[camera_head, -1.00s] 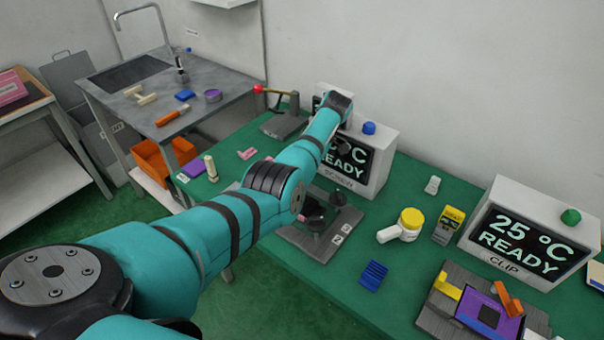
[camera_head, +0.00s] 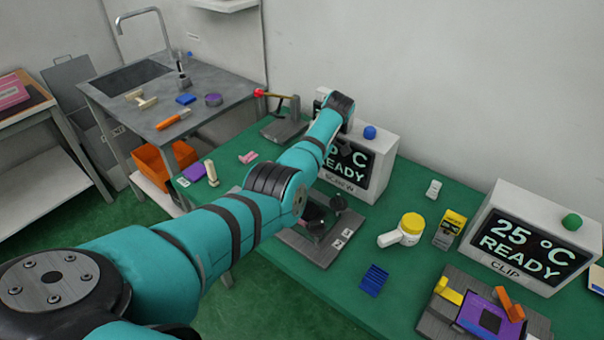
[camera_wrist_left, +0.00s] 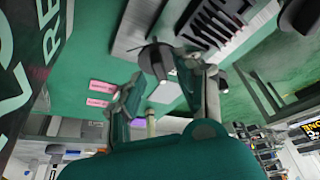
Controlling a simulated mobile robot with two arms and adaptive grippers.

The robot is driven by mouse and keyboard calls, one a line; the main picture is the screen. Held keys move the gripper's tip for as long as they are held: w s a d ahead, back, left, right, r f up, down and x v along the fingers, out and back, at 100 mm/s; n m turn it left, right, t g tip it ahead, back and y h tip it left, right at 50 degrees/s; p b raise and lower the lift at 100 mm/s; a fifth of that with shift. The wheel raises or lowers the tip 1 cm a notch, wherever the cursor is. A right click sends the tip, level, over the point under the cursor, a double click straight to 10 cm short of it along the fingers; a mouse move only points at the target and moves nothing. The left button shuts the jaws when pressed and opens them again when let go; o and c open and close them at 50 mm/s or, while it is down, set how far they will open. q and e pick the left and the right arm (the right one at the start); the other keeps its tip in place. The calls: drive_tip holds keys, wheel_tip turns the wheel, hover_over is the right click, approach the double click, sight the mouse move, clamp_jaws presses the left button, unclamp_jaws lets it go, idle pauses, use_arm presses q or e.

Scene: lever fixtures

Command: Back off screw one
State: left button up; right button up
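The screw fixture is a grey plate (camera_head: 305,246) with two dark round knobs, a front one (camera_head: 316,224) and a rear one (camera_head: 337,202). Small white number labels (camera_head: 337,244) lie at its right edge; I cannot read clearly which knob is screw one. My left arm reaches over it and hides part of it. In the left wrist view my left gripper (camera_wrist_left: 165,78) has its two fingers apart. A dark knob (camera_wrist_left: 155,60) shows near the fingertips, closer to the right finger; I cannot tell if they touch. My right gripper is not in view.
A screen box labelled SCREW (camera_head: 362,165) stands behind the fixture. A red-tipped lever fixture (camera_head: 284,128) is at the back left.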

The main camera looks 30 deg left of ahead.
use_arm(q)
drive_tip(key=v, duration=1.1)
